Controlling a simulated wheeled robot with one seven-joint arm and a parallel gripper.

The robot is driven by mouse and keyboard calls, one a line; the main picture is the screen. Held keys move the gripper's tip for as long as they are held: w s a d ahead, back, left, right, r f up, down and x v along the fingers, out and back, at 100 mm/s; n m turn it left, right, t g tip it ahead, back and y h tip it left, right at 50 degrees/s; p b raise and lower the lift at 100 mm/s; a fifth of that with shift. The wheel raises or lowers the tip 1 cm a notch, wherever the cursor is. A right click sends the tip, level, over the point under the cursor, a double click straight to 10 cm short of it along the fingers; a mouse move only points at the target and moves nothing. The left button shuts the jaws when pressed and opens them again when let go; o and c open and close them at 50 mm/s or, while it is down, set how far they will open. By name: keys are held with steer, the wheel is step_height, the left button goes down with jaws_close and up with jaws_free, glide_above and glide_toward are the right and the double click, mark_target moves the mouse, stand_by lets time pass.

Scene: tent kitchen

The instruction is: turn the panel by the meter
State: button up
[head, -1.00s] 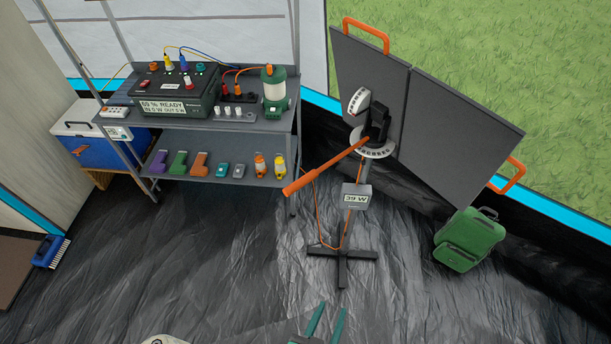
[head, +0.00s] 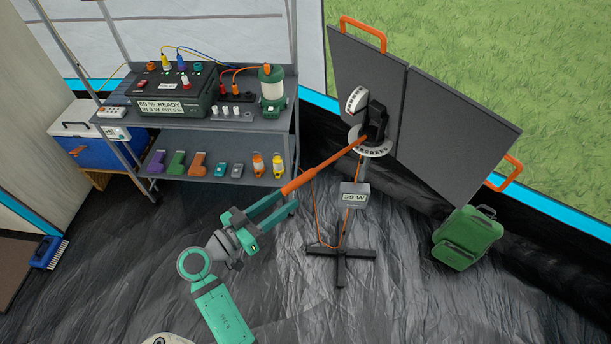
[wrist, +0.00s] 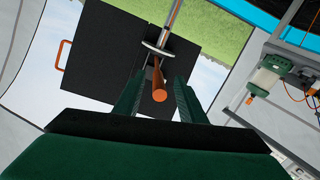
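The dark two-leaf panel (head: 455,140) with orange side handles stands on a stand, and it also shows in the wrist view (wrist: 105,45). A long orange lever (head: 325,168) slopes down from the pivot toward the left. The meter (head: 354,195) on the post reads 39 W. A round dial (head: 372,147) sits under the pivot, with a white curved gauge (head: 356,99) above it. My gripper (head: 288,198) is at the lever's free end. In the wrist view its fingers (wrist: 159,84) stand open on either side of the lever, with gaps visible.
A metal shelf (head: 220,122) with a power station (head: 178,92), a lantern (head: 272,90) and small tools stands left of the panel. A green case (head: 466,238) is on the floor at right. The stand's cross foot (head: 341,254) and an orange cable are below the meter.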

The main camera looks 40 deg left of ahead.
mark_target(312, 172)
steer(key=shift+m+h, duration=0.5)
steer(key=w, duration=0.3)
steer(key=w+r, duration=0.1)
steer(key=w, duration=0.2)
steer(key=w+d+r, duration=0.1)
steer(key=w, duration=0.2)
steer(key=shift+w+d+r, duration=0.1)
steer(key=shift+w+r, duration=0.05)
steer(key=shift+w, duration=0.05)
jaws_close()
